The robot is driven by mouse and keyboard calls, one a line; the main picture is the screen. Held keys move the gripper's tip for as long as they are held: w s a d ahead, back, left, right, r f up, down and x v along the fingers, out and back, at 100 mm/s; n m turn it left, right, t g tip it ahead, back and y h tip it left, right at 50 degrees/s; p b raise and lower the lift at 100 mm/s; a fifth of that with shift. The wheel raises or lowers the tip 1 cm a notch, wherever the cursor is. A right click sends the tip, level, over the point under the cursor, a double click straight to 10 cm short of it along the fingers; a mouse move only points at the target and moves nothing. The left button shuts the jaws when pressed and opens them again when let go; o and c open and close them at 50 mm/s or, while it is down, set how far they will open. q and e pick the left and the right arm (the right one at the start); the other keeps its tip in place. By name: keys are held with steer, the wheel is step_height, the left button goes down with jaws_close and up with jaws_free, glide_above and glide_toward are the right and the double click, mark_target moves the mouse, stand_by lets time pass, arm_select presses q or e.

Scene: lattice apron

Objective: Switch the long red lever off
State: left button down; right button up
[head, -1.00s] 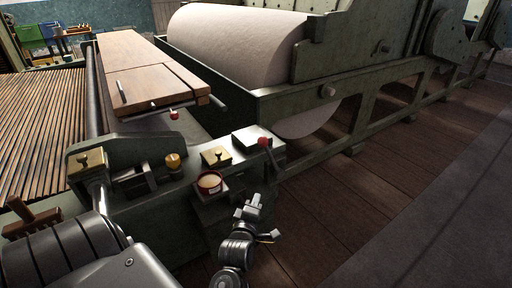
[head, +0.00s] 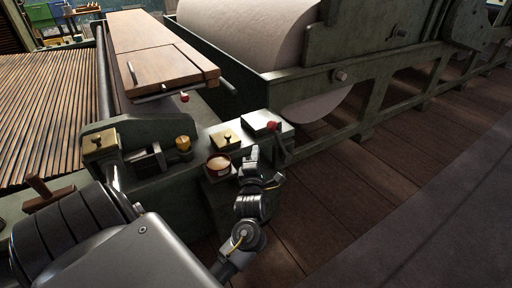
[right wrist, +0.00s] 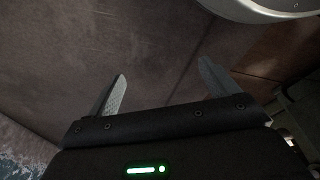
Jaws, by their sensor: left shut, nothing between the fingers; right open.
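A lever with a red knob (head: 275,127) and a dark shaft stands at the right end of the green machine apron in the head view. Its shaft slants down to the right from the knob. My left gripper (head: 252,153) is shut and empty. It points up, just left of and below the lever's knob in the picture; a small gap shows between them. My right gripper (right wrist: 163,82) is open and empty in the right wrist view, over a dark floor. It is not seen in the head view.
Brass blocks, a yellow knob (head: 183,143) and another small red knob (head: 184,97) are on the machine. Open plank floor lies to the right.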

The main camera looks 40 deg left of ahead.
arm_select(q)
steer(key=w+a+r, duration=0.1)
steer(key=w+a, duration=0.1)
steer(key=w, duration=0.5)
steer(key=shift+w+a+r+p, duration=0.3)
steer(key=shift+r, duration=0.05)
arm_select(e)
steer(key=shift+s+f, duration=0.2)
steer(key=shift+f, duration=0.65)
steer(key=shift+d, duration=0.1)
